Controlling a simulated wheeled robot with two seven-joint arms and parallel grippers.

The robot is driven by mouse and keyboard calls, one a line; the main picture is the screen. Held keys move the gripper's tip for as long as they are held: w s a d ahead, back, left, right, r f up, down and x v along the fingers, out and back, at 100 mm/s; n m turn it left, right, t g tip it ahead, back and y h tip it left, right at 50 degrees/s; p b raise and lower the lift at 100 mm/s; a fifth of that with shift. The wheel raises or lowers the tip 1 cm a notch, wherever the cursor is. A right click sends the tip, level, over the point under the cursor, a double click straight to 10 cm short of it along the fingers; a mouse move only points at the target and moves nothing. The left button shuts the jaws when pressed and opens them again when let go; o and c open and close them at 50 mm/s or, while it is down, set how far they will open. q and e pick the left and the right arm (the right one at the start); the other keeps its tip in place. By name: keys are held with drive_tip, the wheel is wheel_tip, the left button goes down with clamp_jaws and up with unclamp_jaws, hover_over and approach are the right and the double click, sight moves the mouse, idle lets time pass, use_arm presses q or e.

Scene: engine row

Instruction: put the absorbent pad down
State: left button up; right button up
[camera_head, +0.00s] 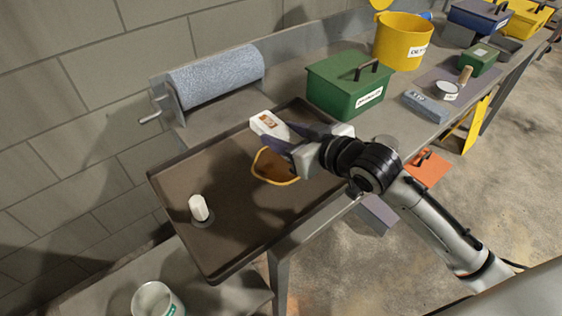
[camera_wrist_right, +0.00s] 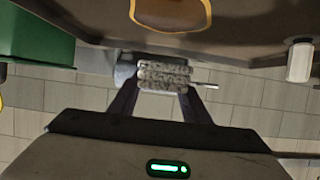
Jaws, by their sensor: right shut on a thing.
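My right gripper (camera_head: 282,136) reaches in from the right, above the grey-brown metal tray (camera_head: 225,247). It is shut on the absorbent pad (camera_head: 268,125), a small whitish block with an orange mark in the head view. In the right wrist view the pad (camera_wrist_right: 165,76) looks speckled grey-white between the dark fingers of the right gripper (camera_wrist_right: 160,90). The pad is held above the tray, apart from its floor. A dark patch with a yellow-orange outline (camera_head: 262,178) lies on the tray, partly hidden by the gripper. My left gripper is out of view.
A white peg (camera_head: 198,208) stands on the tray's left part. A blue-grey roll with a crank (camera_head: 215,77) is behind the tray. A green box (camera_head: 345,88) and a yellow bucket (camera_head: 402,42) stand to the right. The tray's front left is clear.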

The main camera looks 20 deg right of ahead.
hover_over(283, 168)
wheel_tip(283, 168, down, 4)
drive_tip(key=shift+f, duration=0.1)
drive_tip(key=shift+f+b, duration=0.35)
drive_tip(key=shift+f, duration=1.5)
drive_tip(key=shift+f, duration=0.1)
drive_tip(key=o, duration=1)
drive_tip(key=v, duration=1.2)
